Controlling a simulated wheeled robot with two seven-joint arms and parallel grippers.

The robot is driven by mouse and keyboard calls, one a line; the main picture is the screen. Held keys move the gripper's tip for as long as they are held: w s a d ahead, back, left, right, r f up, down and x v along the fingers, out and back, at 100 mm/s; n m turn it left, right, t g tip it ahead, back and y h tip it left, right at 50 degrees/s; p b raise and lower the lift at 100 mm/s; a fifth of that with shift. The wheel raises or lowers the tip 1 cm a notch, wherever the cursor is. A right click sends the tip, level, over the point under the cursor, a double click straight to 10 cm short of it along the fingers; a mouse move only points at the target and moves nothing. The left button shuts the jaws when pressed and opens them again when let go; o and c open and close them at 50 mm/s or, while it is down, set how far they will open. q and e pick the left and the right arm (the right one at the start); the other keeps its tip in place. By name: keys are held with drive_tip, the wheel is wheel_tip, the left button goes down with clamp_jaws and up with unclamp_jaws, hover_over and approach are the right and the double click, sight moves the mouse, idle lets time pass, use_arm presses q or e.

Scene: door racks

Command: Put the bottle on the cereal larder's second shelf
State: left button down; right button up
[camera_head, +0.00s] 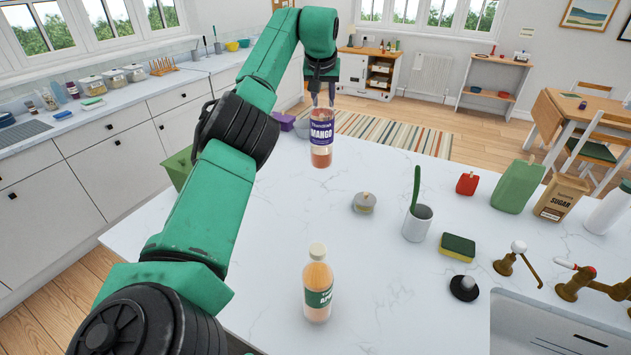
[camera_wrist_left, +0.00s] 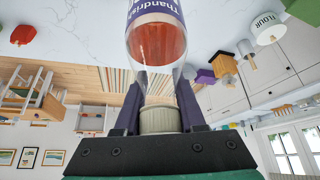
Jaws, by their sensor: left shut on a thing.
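My left gripper (camera_head: 322,93) points down and is shut on the neck of a clear bottle (camera_head: 321,140) with a purple mango label and some orange-red liquid. The bottle hangs upright in front of the far part of the white island. In the left wrist view the bottle (camera_wrist_left: 157,45) stands between the two purple fingers (camera_wrist_left: 160,105), its pale cap near the palm. Another bottle (camera_head: 318,285), orange with a green label, stands on the island near me. I cannot tell which unit is the cereal larder. A white cabinet with open shelves (camera_head: 365,73) stands by the back wall. My right gripper is out of view.
The island top (camera_head: 400,290) holds a cup with a green brush (camera_head: 418,222), a sponge (camera_head: 457,247), a glass jar (camera_head: 364,203), a sugar bag (camera_head: 562,197) and brass taps. A striped rug (camera_head: 395,133) lies beyond. A low open rack (camera_head: 494,90) stands at back right.

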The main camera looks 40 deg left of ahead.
use_arm(q)
drive_tip(key=b, duration=0.2)
hover_over(322, 161)
drive_tip(key=w+a, duration=0.4)
wheel_tip(322, 161, down, 7)
drive_tip(key=shift+d+f, duration=0.1)
drive_tip(key=shift+d, duration=0.05)
wheel_tip(322, 161, down, 12)
drive_tip(key=shift+r+p, duration=0.1)
drive_tip(key=shift+p, duration=1.05)
drive_tip(key=shift+w+f, duration=0.15)
drive_tip(key=shift+f, duration=0.25)
drive_tip(key=c, duration=0.7)
unclamp_jaws()
drive_tip(key=shift+f, duration=0.1)
drive_tip(key=shift+o, duration=1)
drive_tip(key=shift+r, duration=0.25)
